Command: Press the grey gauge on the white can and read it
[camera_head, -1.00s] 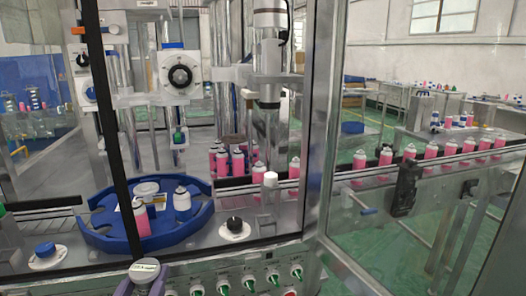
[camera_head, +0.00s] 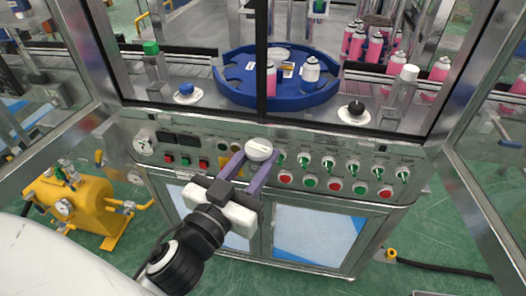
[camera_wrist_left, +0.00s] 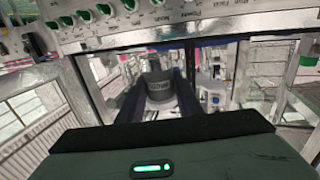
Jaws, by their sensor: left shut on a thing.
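My left gripper (camera_head: 250,166) is shut on the grey gauge (camera_head: 259,149), a round piece with a pale top, in front of the machine's control panel. In the left wrist view the gauge (camera_wrist_left: 158,88) sits between the two dark fingers (camera_wrist_left: 157,98). The white can (camera_head: 311,72) stands upright on the blue turntable (camera_head: 268,99) inside the machine, farther off and to the right of the gripper, well apart from it. The gauge's reading is not legible. My right gripper is not in view.
A pink can (camera_head: 271,78) stands on the turntable left of the white can. A metal frame post crosses in front of the turntable. The control panel (camera_head: 285,165) has green knobs and coloured buttons. A yellow pump unit (camera_head: 75,205) stands at the left. Pink cans line the back right.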

